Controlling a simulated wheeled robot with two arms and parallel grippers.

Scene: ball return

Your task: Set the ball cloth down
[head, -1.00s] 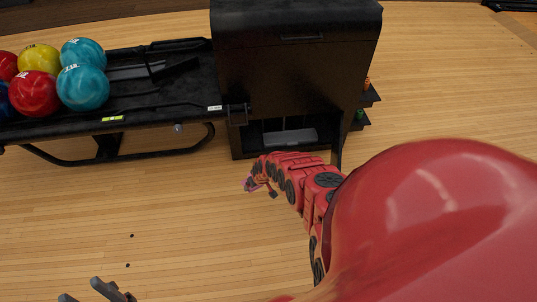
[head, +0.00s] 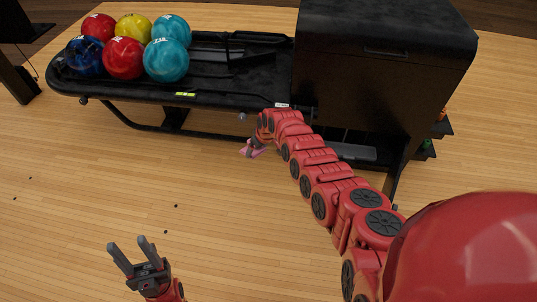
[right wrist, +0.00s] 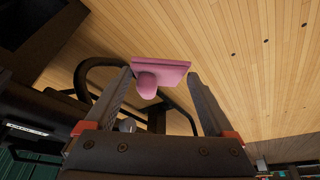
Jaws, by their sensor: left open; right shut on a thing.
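The ball cloth is a small pink piece (head: 250,153) at the tip of my right arm in the head view, in front of the black ball rack. In the right wrist view the pink cloth (right wrist: 172,68) sits between the fingertips, a flat piece with a rounded lump. My right gripper (right wrist: 160,78) is shut on it; in the head view this gripper (head: 256,145) is small and partly hidden by its own arm. My left gripper (head: 129,246) is open and empty above the wooden floor at the lower left.
A black ball rack (head: 222,85) holds several red, yellow, blue and teal balls at its left end; its right part is bare. A tall black cabinet (head: 375,80) joins its right end, with an opening low down. The wooden floor (head: 90,200) in front is mostly clear.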

